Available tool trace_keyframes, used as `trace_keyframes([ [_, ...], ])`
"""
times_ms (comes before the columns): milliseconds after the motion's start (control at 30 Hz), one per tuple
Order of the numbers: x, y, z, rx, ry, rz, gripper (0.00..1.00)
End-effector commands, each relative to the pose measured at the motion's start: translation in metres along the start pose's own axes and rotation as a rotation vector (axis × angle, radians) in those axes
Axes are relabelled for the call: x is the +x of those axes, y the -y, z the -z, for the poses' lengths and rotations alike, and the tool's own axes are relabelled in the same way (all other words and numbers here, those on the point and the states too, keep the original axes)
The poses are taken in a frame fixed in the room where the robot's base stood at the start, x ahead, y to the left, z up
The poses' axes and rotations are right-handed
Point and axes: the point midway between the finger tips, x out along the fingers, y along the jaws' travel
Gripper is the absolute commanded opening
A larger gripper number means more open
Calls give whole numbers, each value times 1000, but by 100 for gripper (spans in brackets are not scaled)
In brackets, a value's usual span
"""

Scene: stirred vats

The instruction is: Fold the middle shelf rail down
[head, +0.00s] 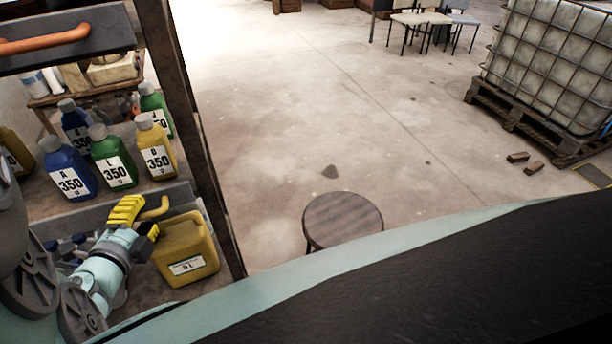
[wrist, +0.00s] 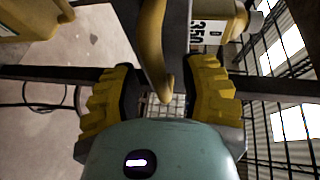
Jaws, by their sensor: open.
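The middle shelf rail (head: 72,213) is a grey bar along the front of the bottle shelf, seen in the head view below the bottles. It carries a curved yellow handle (head: 158,208). My gripper (head: 128,212) is at this handle and hides part of it and of the rail. In the wrist view the yellow handle (wrist: 152,40) reaches down between the open yellow fingers of my gripper (wrist: 160,90), with visible space on both sides. The grey rail (wrist: 176,42) runs beside it. I cannot tell whether any finger touches the handle.
Several labelled bottles (head: 115,165) stand behind the rail. A yellow canister (head: 188,250) sits below, close to my gripper. An upper rail with an orange handle (head: 45,40) is above. A round stool (head: 343,220) stands right of the shelf post; open floor lies beyond.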

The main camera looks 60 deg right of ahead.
Motion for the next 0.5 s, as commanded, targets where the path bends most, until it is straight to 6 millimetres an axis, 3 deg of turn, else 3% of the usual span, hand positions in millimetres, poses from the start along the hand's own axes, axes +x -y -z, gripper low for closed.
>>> trace_keyframes([
  [100,0,0,1,1,-4,0,48],
  [500,0,0,0,0,-2,0,6],
])
